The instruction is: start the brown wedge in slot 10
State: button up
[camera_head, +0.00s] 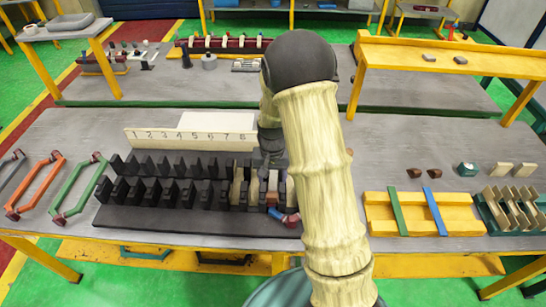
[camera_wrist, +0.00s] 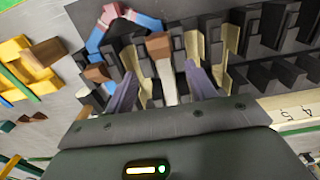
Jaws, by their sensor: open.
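The black slotted stator (camera_head: 165,215) lies on the table, with cream liners in several right-hand slots; it also shows in the wrist view (camera_wrist: 265,75). My gripper (camera_wrist: 163,88) is over these slots, its two grey-purple fingers apart. Between the fingers is a brown-topped piece (camera_wrist: 160,46) above a cream strip, apparently the wedge at a slot mouth. How deep it sits and its slot number cannot be told. Another brown piece (camera_wrist: 98,73) shows left of the fingers. Two loose brown wedges (camera_head: 413,173) (camera_head: 435,173) lie on the table to the right. My arm hides the right slots in the head view.
A white number strip (camera_head: 190,139) stands behind the stator; numbers past 8 are hidden. A red-and-blue coil (camera_wrist: 125,22) is at the stator's end. Coil frames (camera_head: 78,188) lie left. A yellow tray (camera_head: 420,199) with green and blue strips is right, beside a teal rack (camera_head: 490,211).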

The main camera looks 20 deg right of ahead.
notch_tip(320, 180, up, 10)
jog(key=b, duration=0.1)
jog(key=shift+b, duration=0.35)
jog(key=shift+s+f, duration=0.1)
jog(key=shift+f, duration=0.05)
jog(key=s+r+n+t, duration=0.1)
jog(key=s+n+t, duration=0.1)
jog(key=s, duration=1.4)
jog(key=shift+a+n+t, duration=0.2)
jog(key=shift+n+t, duration=0.1)
jog(key=shift+n, duration=0.5)
